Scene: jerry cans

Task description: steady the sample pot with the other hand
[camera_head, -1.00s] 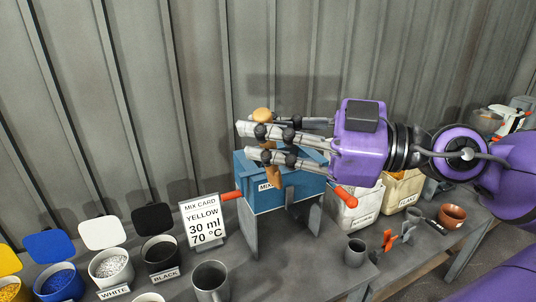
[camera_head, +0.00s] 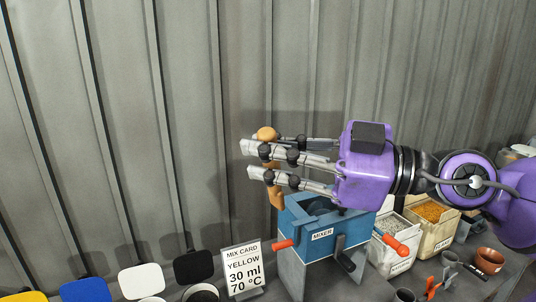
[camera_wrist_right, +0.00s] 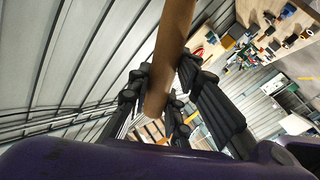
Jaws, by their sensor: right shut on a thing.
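My right gripper (camera_head: 252,160) comes in from the right and is shut on a brown wooden-looking rod with a rounded top (camera_head: 267,133). The rod's lower end shows below the fingers, left of the mixer's top. In the right wrist view the rod (camera_wrist_right: 168,55) runs between the dark fingers (camera_wrist_right: 160,105). I cannot tell which is the sample pot. No gripper is at these pots. My left gripper is not in view.
A mix card (camera_head: 243,270) reads yellow, 30 ml, 70 °C. White bins (camera_head: 393,240) stand to its right. Black, white and blue lids (camera_head: 194,266) line the lower left. A ribbed wall is behind.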

